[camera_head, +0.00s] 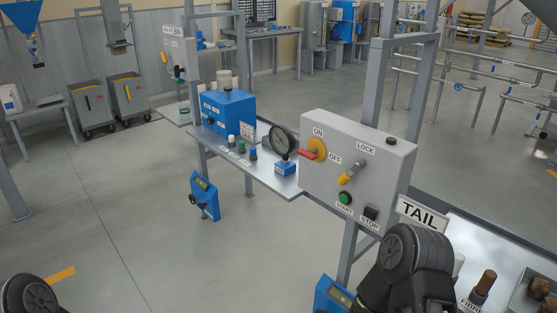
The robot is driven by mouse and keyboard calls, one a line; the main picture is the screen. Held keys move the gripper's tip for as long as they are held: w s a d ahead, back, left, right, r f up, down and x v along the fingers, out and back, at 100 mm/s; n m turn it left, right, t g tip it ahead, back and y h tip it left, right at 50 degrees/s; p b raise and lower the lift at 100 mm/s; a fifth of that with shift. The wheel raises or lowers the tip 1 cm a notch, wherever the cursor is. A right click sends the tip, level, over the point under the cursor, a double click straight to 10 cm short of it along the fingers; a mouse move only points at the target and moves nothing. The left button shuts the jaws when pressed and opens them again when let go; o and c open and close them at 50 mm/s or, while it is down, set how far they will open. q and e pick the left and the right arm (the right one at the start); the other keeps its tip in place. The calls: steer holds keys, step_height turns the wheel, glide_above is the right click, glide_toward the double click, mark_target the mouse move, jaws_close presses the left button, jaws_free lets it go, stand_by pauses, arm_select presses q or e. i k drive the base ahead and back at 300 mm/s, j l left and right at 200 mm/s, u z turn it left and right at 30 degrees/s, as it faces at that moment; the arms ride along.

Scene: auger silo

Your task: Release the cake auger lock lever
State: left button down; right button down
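A grey control box (335,205) on a post stands right of centre in the head view. Under its LOCK label is a small lever (352,172) with a yellow tip, which points down and to the left. A red handle (312,155) on a yellow disc sits between the ON and OFF labels. Below are a green START button (345,198) and a dark STOP button (370,212). I cannot read a cake auger label on this box. A black joint of my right arm shows below the box, and one of my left arm at the bottom left corner. Neither gripper's fingers show.
A TAIL sign (422,214) stands right of the box, above a bench with brown pieces (484,282). A shelf (262,170) to the left holds a blue box (228,112), a round gauge (283,141) and small bottles.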

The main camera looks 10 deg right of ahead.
mark_target(343, 179)
steer(key=i+j, duration=0.15)
steer(key=j, duration=0.2)
steer(key=i+j+z, duration=0.1)
steer(key=j, duration=0.3)
steer(key=i+j, duration=0.2)
steer(key=j, duration=0.15)
